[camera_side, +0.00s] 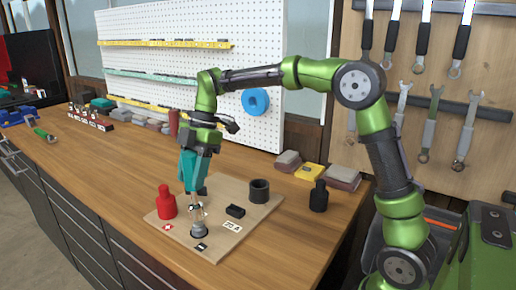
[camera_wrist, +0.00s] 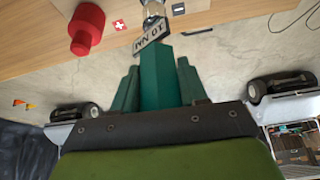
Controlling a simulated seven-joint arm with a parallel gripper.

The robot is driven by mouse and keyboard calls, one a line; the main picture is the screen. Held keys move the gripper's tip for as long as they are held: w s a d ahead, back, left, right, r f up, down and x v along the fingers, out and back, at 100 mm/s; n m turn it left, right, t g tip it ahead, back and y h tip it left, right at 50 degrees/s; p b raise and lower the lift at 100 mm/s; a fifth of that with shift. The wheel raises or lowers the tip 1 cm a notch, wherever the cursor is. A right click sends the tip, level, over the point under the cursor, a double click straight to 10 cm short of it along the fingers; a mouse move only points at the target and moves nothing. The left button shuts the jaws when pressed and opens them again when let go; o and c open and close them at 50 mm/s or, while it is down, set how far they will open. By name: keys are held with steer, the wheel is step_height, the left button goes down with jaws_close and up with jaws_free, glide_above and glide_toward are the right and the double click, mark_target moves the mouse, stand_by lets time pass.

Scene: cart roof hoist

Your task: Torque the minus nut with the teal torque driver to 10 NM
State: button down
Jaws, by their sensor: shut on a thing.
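My gripper (camera_side: 202,150) points down over the light board and is shut on the teal torque driver (camera_side: 190,172). In the wrist view the driver (camera_wrist: 157,80) bears a white label reading 10 NM, seen upside down. The driver's lower end is just above a small clear and metal fitting (camera_side: 198,228) on the board; I cannot tell whether they touch. A black tag with a minus mark (camera_side: 201,246) lies in front of this fitting, and also shows in the wrist view (camera_wrist: 178,8). The nut itself is too small to make out.
A red cap (camera_side: 166,204) stands left on the board (camera_side: 262,212) by a red plus tag (camera_side: 168,227). A black cup (camera_side: 259,190), a black block (camera_side: 235,211) and a white label (camera_side: 232,227) are to the right. A black cap (camera_side: 318,197) stands off the board.

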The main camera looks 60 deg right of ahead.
steer(key=shift+f, duration=1)
steer(key=m+t, duration=0.1)
steer(key=m, duration=0.2)
steer(key=m+t, duration=0.1)
steer(key=m, duration=0.2)
steer(key=shift+m+t+h, duration=0.3)
steer(key=shift+m+h, duration=0.1)
steer(key=m+h, duration=0.1)
steer(key=m, duration=0.2)
steer(key=m+t, duration=0.1)
steer(key=m, duration=0.2)
steer(key=shift+f+h, duration=0.1)
steer(key=shift+h, duration=0.3)
steer(key=shift+n+y, duration=0.5)
steer(key=shift+n, duration=1)
